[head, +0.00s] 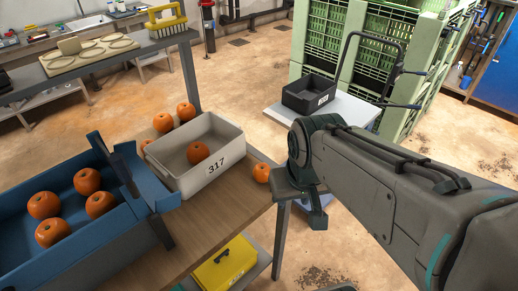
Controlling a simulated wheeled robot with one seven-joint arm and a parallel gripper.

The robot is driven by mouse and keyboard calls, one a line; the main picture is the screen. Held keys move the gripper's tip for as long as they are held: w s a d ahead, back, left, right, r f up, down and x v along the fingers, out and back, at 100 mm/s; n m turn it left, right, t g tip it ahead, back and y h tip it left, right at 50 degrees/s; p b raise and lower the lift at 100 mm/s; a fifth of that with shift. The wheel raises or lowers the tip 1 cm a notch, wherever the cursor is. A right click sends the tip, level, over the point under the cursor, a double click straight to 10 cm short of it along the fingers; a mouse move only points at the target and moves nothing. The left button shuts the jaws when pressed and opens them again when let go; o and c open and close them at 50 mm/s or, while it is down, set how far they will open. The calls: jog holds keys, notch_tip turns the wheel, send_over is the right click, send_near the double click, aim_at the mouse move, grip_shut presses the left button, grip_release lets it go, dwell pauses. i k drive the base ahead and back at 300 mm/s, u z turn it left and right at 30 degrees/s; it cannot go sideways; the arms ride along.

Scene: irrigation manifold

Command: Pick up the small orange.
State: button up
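A small-looking orange (261,172) sits on the wooden tabletop near its right edge, just right of the grey bin (214,173) marked 317. One orange (198,152) lies inside that bin. Two more oranges (163,122) (186,111) stand behind the bin, and another (146,146) is partly hidden at its left side. Several larger-looking oranges (87,181) lie in the blue crate (120,228). My gripper (317,215) hangs beyond the table's right edge, right of the small orange and apart from it.
A yellow box (225,262) sits on a lower shelf. A small white table (345,108) with a black bin (308,95) stands behind my arm, before green crates (350,35). A bench (110,62) with a yellow brush-like thing (166,20) is at the back left.

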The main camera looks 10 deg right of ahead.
aim_at(261, 173)
jog(key=z, duration=2.1)
jog(key=i, duration=1.85)
jog(key=u, duration=3.85)
jog(key=i, duration=0.5)
